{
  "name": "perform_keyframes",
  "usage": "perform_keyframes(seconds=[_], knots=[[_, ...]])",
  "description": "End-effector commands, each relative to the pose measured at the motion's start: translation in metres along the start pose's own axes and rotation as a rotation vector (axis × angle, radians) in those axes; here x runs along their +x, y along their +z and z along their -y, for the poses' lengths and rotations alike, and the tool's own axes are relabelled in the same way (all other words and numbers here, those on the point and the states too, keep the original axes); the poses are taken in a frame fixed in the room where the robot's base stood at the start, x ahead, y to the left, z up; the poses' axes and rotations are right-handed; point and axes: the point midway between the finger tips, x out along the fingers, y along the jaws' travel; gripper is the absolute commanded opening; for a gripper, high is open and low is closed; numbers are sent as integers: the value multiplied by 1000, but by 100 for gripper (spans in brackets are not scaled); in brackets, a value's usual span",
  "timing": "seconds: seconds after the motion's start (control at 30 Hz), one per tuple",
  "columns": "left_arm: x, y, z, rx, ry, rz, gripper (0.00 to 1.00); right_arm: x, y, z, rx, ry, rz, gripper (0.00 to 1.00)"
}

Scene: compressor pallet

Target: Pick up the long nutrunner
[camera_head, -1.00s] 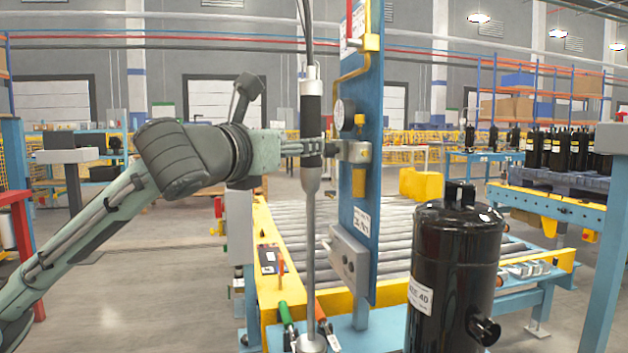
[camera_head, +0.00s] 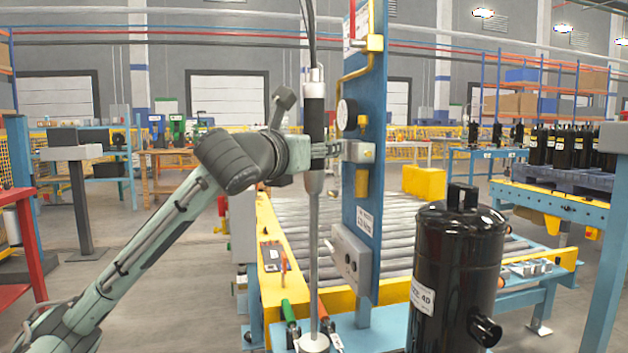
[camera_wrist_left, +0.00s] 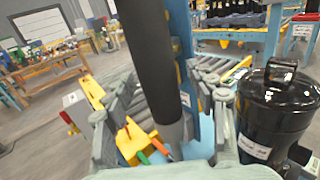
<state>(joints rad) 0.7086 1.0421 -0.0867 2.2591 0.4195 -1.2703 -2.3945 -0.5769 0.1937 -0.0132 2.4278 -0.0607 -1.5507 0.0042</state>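The long nutrunner (camera_head: 314,107) hangs upright at a blue post, with a black grip, a long thin silver shaft and cables at its top. Its lower end reaches a round base near the coloured handles. My left gripper (camera_head: 318,152) is at the lower part of the black grip, partly hidden by it. In the left wrist view the black grip (camera_wrist_left: 148,60) runs between the two fingers (camera_wrist_left: 165,95), close to both. The fingers look open around it, though contact is hard to judge. My right gripper is not in view.
The blue post (camera_head: 366,200) with a gauge and a grey box stands just right of the nutrunner. A black compressor (camera_head: 455,265) stands at the front right. A roller conveyor (camera_head: 400,235) lies behind.

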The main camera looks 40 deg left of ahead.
Motion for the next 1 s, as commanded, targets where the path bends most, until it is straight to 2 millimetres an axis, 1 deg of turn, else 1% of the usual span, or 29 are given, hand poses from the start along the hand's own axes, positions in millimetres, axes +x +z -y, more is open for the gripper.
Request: perform_keyframes(seconds=[0.03, 0.07, 0.43, 0.47, 0.67, 0.7, 0.9, 1.0], knots=[[0, 0, 0, 0, 0, 0, 51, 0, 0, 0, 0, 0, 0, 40], [0, 0, 0, 0, 0, 0, 47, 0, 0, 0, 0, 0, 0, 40], [0, 0, 0, -1, 0, -1, 1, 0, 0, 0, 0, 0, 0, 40], [0, 0, 0, -1, 0, -1, 0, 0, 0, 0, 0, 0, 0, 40], [0, 0, 0, -1, 0, -1, 0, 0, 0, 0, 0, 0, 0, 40], [-1, 5, -1, -1, 1, 11, 0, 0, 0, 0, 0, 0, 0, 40], [-1, 5, -1, -1, 1, 10, 0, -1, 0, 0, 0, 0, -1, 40], [-1, 10, -1, -1, 1, 11, 0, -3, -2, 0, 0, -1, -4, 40]])
